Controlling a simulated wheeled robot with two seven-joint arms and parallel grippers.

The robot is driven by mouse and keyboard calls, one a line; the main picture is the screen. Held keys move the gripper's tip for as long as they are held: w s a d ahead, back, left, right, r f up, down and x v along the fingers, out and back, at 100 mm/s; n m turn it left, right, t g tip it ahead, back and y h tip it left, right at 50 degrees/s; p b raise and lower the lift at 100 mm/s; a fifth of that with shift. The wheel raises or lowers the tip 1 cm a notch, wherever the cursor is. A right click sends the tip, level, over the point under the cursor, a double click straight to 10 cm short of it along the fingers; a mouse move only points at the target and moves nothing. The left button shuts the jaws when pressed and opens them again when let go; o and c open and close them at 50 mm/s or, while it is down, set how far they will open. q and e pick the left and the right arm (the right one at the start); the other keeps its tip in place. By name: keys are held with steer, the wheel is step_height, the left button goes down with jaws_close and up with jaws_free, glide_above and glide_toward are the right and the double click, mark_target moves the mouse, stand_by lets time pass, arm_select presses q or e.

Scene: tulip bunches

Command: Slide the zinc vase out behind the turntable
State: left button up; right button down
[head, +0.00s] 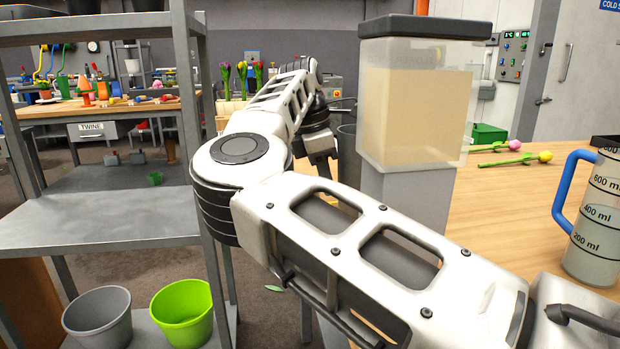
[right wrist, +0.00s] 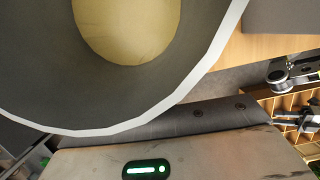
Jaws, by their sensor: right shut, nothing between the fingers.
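A grey vase-like vessel (head: 347,148), likely the zinc vase, stands on the wooden table just left of the clear dispenser in the head view. My right arm and the dispenser hide much of it. My right gripper (head: 321,150) hangs pointing down close to its left side, shut and empty; I cannot tell whether they touch. In the right wrist view a large grey round surface (right wrist: 45,75) with a pale rim and a tan oval fills the upper left, perhaps the vessel's open top. I cannot pick out the turntable. My left gripper is not in view.
The tall dispenser (head: 418,115) stands close right of the vessel. A blue-handled measuring jug (head: 592,225) is at the table's right. Loose tulips (head: 515,160) lie at the back right. A metal shelf (head: 110,220) stands left. Potted tulips (head: 240,85) stand behind my arm.

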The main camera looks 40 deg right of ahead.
mark_target(348, 178)
steer(key=shift+s+d, duration=0.2)
steer(key=shift+d, duration=0.15)
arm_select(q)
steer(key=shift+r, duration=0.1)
arm_select(e)
steer(key=shift+d+r, duration=0.1)
